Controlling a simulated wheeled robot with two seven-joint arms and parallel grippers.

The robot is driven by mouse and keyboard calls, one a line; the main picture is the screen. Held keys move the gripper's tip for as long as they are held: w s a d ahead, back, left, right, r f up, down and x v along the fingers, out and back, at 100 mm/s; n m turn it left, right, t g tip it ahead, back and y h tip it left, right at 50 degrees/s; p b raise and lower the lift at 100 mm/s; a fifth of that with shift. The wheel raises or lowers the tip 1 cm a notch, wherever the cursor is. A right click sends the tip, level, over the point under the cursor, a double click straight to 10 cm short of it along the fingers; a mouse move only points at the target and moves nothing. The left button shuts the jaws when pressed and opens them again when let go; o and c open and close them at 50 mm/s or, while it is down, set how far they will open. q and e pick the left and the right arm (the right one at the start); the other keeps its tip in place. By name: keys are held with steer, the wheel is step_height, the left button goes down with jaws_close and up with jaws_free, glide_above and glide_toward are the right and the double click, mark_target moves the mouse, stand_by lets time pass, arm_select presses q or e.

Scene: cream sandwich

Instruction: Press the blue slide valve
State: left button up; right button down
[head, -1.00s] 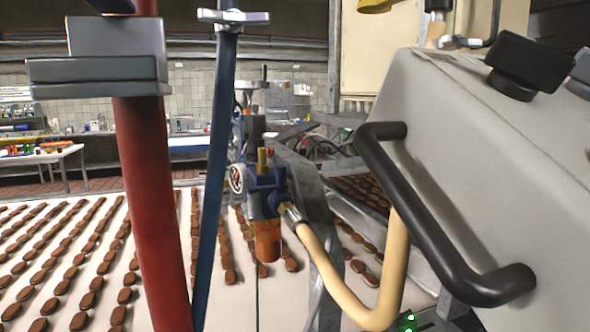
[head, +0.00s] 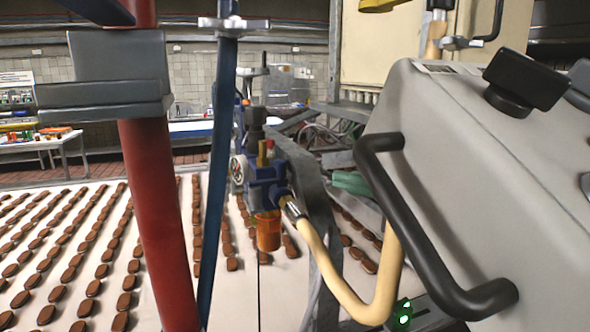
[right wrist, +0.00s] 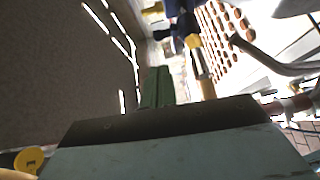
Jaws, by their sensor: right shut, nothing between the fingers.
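A blue valve body (head: 262,190) stands in the middle of the head view, with a round gauge, a yellow and red top and an orange bowl beneath. I cannot tell which part of it is the slide valve. My right gripper (head: 352,184) shows as green fingers right of the valve, apart from it, partly hidden behind a black handle and grey cover. In the right wrist view its green fingers (right wrist: 157,88) are together, with nothing between them. A dark blue part (right wrist: 181,22) shows beyond them, blurred. My left gripper is not in view.
A cream hose (head: 335,275) runs from the valve's right side. A grey cover with a black handle (head: 430,240) fills the right. A red post (head: 155,200) and a blue post (head: 216,170) stand left. A white conveyor (head: 110,215) carries rows of brown biscuits.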

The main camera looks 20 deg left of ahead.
steer(key=shift+r, duration=0.1)
